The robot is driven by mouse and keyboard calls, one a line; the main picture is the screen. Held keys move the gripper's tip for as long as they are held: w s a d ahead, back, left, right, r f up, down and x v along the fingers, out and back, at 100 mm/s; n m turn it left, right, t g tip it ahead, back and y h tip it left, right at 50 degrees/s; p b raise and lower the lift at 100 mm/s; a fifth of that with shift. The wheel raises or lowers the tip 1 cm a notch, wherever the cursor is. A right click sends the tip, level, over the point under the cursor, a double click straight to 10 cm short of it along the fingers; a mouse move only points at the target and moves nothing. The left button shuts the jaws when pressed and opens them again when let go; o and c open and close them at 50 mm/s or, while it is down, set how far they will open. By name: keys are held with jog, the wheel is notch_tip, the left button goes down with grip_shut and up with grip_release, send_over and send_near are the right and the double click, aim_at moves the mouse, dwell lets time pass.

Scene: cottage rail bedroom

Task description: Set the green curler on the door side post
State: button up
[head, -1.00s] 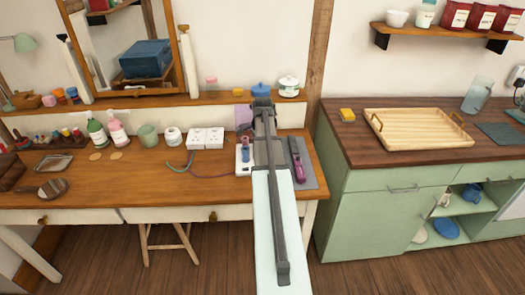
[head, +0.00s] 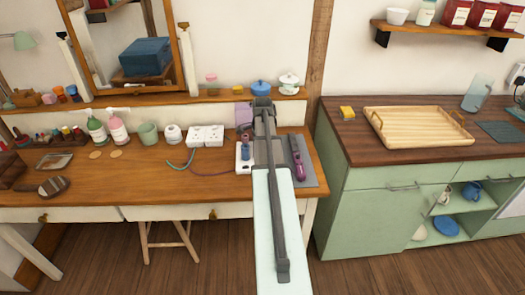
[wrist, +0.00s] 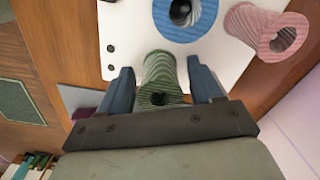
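The green curler (wrist: 158,78) is a ribbed tube in the middle of the wrist view, its hollow end towards the camera. My gripper (wrist: 162,82) has one finger on each side of it, with a narrow gap showing on both sides, so it looks open around the curler. The curler is over or on a white board (wrist: 118,48); its base and any post under it are hidden. A blue curler (wrist: 185,14) and a pink curler (wrist: 265,32) stand on the board. In the head view my arm hides the green curler; part of the board (head: 239,166) shows left of it.
On the wooden dressing table (head: 140,180), a purple styling tool (head: 298,158) lies on a grey mat right of my arm. A white socket block (head: 205,136) and cables are to the left. A mirror stands behind. A green cabinet (head: 385,215) with a tray stands right.

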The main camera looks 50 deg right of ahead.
jog(key=shift+o, duration=0.3)
notch_tip(320, 180, up, 14)
dwell(0.7)
jog(key=shift+f, duration=0.1)
dwell(0.4)
